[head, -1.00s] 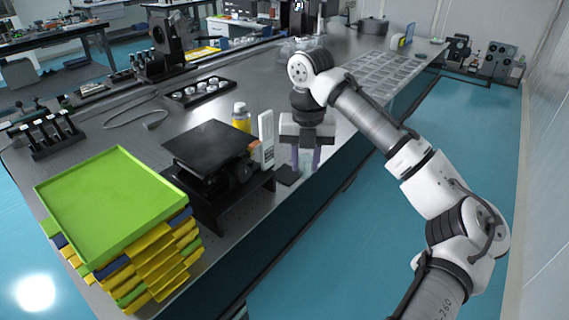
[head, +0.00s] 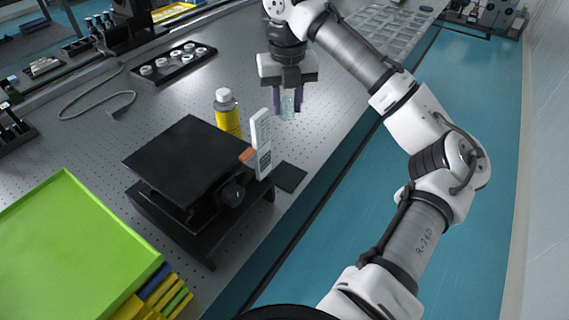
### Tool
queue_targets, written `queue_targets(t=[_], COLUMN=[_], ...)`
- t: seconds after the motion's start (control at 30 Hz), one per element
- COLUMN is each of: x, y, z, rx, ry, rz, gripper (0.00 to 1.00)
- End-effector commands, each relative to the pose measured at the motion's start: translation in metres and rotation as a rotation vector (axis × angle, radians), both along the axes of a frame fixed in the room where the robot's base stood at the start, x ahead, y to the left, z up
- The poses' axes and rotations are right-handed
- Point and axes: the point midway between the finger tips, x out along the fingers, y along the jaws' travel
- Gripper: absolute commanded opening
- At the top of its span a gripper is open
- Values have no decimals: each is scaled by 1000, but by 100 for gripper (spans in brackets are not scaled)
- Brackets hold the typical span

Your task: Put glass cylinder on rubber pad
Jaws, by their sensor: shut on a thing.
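My gripper (head: 287,104) is in the upper middle of the head view, pointing down over the optical table (head: 330,100). Its two purple-padded fingers are shut on a clear glass cylinder (head: 288,108), held upright between them. Whether the cylinder's base touches the table I cannot tell. A flat black square, apparently the rubber pad (head: 291,178), lies on the table near its front edge, below and apart from the gripper in the picture. Nothing is seen on the pad.
A white upright instrument (head: 261,145) stands left of the pad, beside a black platform (head: 180,155) on a stand. A yellow bottle (head: 228,115) stands behind them. A green tray (head: 75,245) is at lower left. The table's edge runs close to the pad.

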Motion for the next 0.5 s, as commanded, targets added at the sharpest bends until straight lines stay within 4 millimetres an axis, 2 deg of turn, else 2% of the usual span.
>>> queue_targets(t=[0.5], x=[-1], y=[0], z=[-123], rx=[1], ry=[4], rz=[-1], gripper=[5])
